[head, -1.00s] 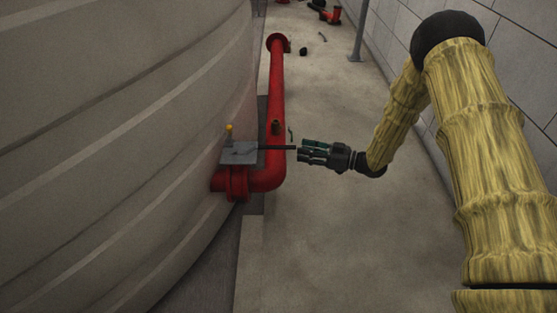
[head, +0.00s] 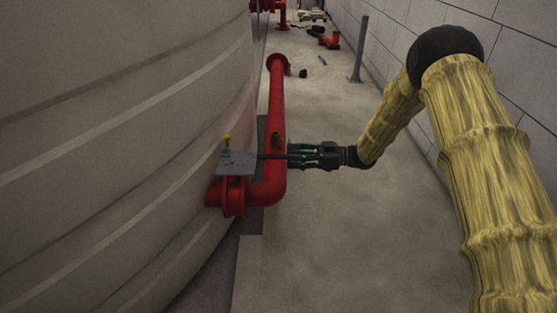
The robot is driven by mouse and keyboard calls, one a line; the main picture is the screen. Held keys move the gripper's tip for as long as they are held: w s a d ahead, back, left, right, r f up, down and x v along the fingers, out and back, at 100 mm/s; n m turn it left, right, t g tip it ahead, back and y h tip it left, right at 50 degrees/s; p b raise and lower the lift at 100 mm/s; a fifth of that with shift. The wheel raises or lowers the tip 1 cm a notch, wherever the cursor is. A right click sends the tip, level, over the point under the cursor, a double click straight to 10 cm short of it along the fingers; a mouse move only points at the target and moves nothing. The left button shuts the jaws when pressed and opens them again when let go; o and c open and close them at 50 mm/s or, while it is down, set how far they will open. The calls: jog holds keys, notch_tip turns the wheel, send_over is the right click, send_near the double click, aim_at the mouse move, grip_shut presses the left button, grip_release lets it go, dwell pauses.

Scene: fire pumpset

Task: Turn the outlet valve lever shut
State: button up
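The outlet valve lever (head: 272,157) is a thin dark bar in the head view. It sticks out to the right from a grey plate (head: 236,163) above the red flanged outlet, across the red pipe. My gripper (head: 291,156) is at the lever's free right end and points left along it. Its fingers look spread, one above and one below the bar, with the lever's end between them. Whether either finger touches the lever is too small to tell.
The red outlet pipe (head: 277,105) bends and runs away along the floor. A large ribbed tank (head: 110,130) fills the left. A block wall (head: 510,80) and a grey post (head: 360,48) stand right. Red fittings (head: 326,38) lie farther back.

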aim_at(279, 156)
jog(key=shift+a+b, duration=0.8)
jog(key=shift+a, duration=1.9)
grip_shut()
